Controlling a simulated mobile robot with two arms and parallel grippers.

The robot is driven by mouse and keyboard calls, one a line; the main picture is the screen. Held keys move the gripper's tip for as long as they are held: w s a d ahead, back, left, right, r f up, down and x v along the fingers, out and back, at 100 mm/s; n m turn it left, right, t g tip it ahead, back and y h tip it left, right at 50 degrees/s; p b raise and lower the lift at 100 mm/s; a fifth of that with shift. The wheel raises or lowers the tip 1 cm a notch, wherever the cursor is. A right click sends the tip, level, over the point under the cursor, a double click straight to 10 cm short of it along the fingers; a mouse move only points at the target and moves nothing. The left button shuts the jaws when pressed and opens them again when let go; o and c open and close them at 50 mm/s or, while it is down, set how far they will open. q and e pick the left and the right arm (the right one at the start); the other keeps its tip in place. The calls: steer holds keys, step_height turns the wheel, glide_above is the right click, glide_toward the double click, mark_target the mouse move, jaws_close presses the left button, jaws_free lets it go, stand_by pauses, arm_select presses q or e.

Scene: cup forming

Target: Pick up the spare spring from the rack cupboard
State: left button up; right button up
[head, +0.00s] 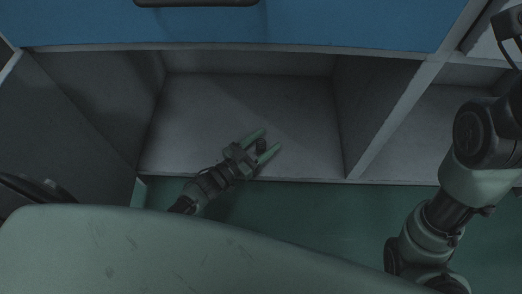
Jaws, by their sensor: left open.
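The rack cupboard (290,110) is an open grey compartment below a blue drawer front. A small dark object, which looks like the spare spring (261,146), is on or just above the cupboard floor near its front edge. My left gripper (268,144) reaches in from the lower left. It is open, with its two pale green fingers on either side of the dark object. I cannot tell whether they touch it. My right arm stands at the right, and its gripper is not in view.
A blue drawer front (230,24) with a dark handle closes off the space above. A grey divider (385,115) separates the cupboard from another compartment on the right. A dark grey panel (75,130) stands at the left. The rest of the cupboard floor looks clear.

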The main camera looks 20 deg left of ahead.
arm_select(q)
steer(key=shift+w+d, duration=0.3)
steer(key=shift+w, duration=0.25)
jaws_close()
steer(key=shift+r, duration=0.15)
